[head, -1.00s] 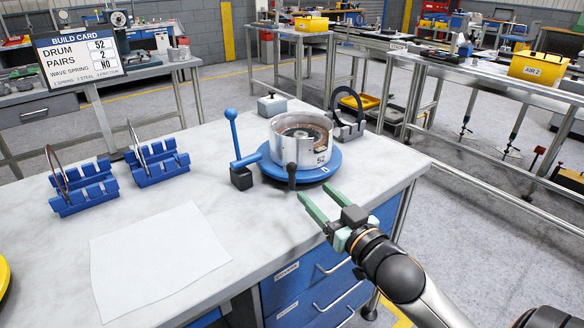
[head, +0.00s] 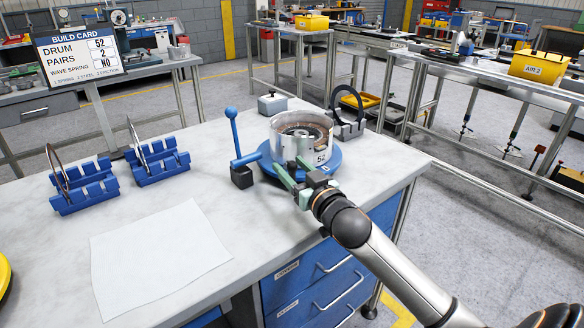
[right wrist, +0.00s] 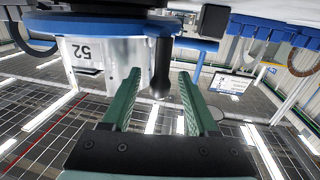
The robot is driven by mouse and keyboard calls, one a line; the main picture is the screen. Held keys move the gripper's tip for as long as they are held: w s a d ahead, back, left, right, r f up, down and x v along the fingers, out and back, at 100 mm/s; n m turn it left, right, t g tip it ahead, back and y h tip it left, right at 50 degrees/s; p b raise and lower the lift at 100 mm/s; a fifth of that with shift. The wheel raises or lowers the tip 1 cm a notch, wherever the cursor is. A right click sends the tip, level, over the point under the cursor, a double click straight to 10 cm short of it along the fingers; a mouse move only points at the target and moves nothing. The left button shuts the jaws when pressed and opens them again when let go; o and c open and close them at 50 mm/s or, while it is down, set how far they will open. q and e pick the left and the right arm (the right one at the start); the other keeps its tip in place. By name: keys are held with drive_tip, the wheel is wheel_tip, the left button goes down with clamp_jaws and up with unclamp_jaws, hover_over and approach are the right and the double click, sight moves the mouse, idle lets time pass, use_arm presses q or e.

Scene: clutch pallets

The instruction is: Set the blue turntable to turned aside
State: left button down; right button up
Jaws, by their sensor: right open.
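The blue turntable (head: 330,172) is a round disc on the bench, with a silver drum (head: 318,152) marked 52 on it. A dark upright knob (right wrist: 162,70) stands at the turntable's front edge. A blue ball-topped lever (head: 232,125) and a black block (head: 242,177) are at its left. My right gripper (head: 288,172) is open at the turntable's front. In the right wrist view, which is upside down, its green fingers (right wrist: 158,98) point toward the knob, which appears between them; contact cannot be told. In the head view the gripper hides the knob. My left gripper is not in view.
Two blue racks with rings (head: 85,187) (head: 160,167) stand at the left. A white sheet (head: 155,255) lies on the clear front of the bench. Behind the drum are a small grey block (head: 272,104) and a black ring on a stand (head: 347,128). A build card (head: 82,58) stands behind.

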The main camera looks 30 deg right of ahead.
clamp_jaws()
idle(0.4)
idle(1.0)
